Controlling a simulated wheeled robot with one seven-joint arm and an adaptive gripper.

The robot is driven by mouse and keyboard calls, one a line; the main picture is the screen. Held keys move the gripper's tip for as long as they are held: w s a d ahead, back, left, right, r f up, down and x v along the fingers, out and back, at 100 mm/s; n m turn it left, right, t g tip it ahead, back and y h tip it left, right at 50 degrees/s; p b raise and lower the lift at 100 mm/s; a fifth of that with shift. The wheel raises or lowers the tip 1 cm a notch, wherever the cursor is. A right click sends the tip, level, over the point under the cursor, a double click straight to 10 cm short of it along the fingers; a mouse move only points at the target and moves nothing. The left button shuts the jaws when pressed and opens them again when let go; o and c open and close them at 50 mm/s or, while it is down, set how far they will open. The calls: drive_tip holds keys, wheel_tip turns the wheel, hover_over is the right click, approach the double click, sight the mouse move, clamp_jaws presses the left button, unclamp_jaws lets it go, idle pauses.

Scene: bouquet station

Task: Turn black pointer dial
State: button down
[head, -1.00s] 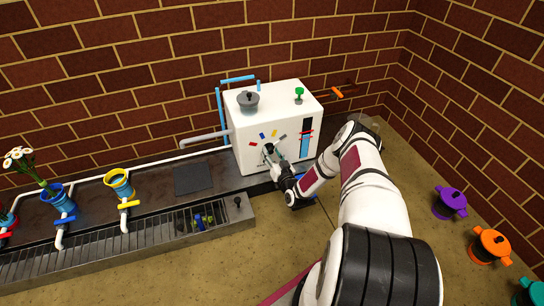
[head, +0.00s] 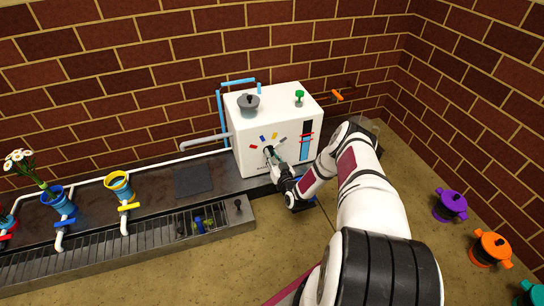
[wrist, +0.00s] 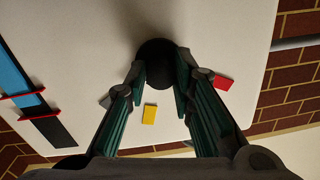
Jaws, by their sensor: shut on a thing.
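The black pointer dial (wrist: 157,52) sits on the front face of the white box (head: 249,166). In the wrist view it is a round dark knob between my fingertips. Colour marks ring it, including a yellow mark (wrist: 149,114), a red mark (wrist: 223,83) and a grey mark. My gripper (wrist: 160,78) is shut on the dial, one finger on each side. In the head view my gripper (head: 270,155) reaches the box face from the right and mostly covers the dial. I cannot tell which way the pointer faces.
A grated drain (head: 214,224) with blue and olive pieces lies in front of the box. A yellow cup (head: 118,183) and a blue cup (head: 59,199) stand left. A purple pot (head: 450,206) and an orange pot (head: 490,249) stand right. The counter front is clear.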

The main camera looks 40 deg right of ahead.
drive_tip(key=n, duration=1.1)
drive_tip(key=n+h, duration=0.1)
drive_tip(key=n, duration=1)
drive_tip(key=shift+a+g, duration=0.15)
drive_tip(key=shift+g, duration=0.25)
drive_tip(key=shift+f, duration=0.1)
drive_tip(key=c, duration=1.4)
unclamp_jaws()
drive_tip(key=shift+o, duration=0.2)
drive_tip(key=shift+s, duration=0.1)
drive_tip(key=v, duration=1.1)
drive_tip(key=shift+s+a, duration=0.25)
drive_tip(key=shift+s, duration=0.15)
